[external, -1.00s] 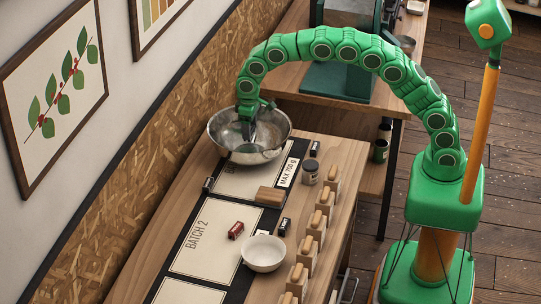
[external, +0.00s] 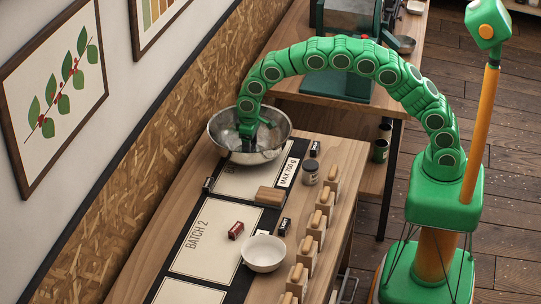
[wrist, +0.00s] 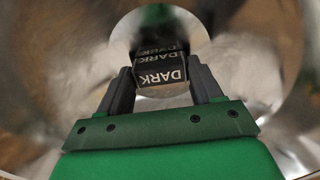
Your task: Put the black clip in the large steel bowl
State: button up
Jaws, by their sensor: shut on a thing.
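The large steel bowl (external: 218,135) stands at the far end of the wooden counter. My gripper (external: 247,143) reaches down inside it, low in the bowl. In the wrist view my gripper (wrist: 159,80) is shut on the black clip (wrist: 161,72), a dark block with white DARK lettering. The shiny bowl wall (wrist: 245,60) surrounds it there and mirrors the lettering. I cannot tell whether the clip touches the bowl's bottom. The clip is hidden in the external view.
Batch cards lie along the counter. Small black pieces (external: 284,227) (external: 314,149), a red piece (external: 236,230), a wooden block (external: 270,196), a white bowl (external: 263,253) and a lidded jar (external: 310,173) lie near them. Several wooden-handled items (external: 305,251) line the right edge.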

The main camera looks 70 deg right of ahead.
jog(key=o, duration=1)
jog(key=shift+f, duration=0.1)
notch_tip(320, 180, up, 12)
jog(key=s+d+r, duration=0.5)
jog(key=s+r, duration=0.1)
jog(key=s, duration=0.4)
jog(key=s+d+g, duration=0.1)
jog(key=s+d, duration=0.2)
jog(key=s, duration=1.8)
jog(key=s+d, duration=0.3)
jog(key=s, duration=1.9)
jog(key=shift+s+r+g, duration=0.25)
jog(key=shift+r+g, duration=0.15)
jog(key=shift+r, duration=0.05)
jog(key=shift+d, duration=0.1)
